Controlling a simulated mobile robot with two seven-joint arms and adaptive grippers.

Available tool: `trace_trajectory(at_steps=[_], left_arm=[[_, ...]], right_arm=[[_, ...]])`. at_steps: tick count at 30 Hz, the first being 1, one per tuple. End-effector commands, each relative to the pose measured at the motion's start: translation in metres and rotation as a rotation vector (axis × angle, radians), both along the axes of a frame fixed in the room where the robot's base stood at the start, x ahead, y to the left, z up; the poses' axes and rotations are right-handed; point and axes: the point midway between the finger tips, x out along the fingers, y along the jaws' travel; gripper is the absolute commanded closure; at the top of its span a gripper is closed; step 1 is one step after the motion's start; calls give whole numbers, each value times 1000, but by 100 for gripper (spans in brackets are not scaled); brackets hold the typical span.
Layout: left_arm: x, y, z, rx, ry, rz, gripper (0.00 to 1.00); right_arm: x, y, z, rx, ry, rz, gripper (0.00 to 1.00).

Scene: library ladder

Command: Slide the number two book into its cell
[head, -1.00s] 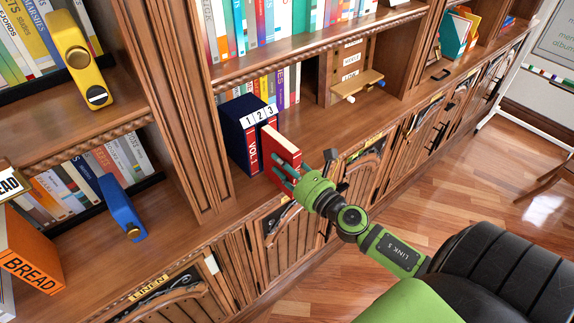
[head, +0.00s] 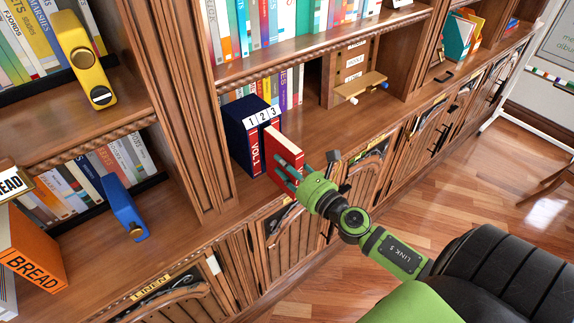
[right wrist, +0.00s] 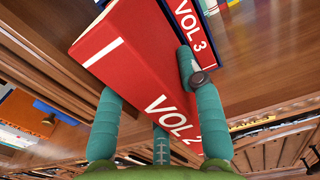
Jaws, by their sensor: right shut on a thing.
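The red VOL 2 book (head: 287,149) is in my right gripper (head: 297,177), whose teal fingers are shut on its spine end. In the right wrist view the book (right wrist: 135,50) lies between the fingers (right wrist: 155,115), its lettering facing the camera. A dark blue slipcase (head: 237,137) marked 1, 2, 3 stands on the shelf. The red VOL 1 book (head: 254,153) is in its left cell. The VOL 3 book (right wrist: 197,42) shows in the case beside VOL 2. My left gripper is out of view.
Upright books (head: 282,92) stand behind the case. A small wooden stand (head: 358,85) is to its right. A wooden upright (head: 185,110) rises to its left. A shelf board (head: 320,62) runs above.

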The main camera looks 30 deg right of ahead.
Motion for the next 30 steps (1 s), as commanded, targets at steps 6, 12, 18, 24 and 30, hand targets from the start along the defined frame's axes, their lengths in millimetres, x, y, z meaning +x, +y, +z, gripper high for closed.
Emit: trace_trajectory(at_steps=[6, 12, 18, 24, 30], left_arm=[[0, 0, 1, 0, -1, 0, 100], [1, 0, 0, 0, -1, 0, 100], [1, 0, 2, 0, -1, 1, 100], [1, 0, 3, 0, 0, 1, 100], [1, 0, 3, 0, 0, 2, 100]], right_arm=[[0, 0, 2, -1, -3, 0, 100], [1, 0, 1, -1, -3, 0, 100], [5, 0, 1, 0, -3, -1, 100], [10, 0, 2, 0, -3, -1, 100], [12, 1, 1, 0, -3, -1, 100]])
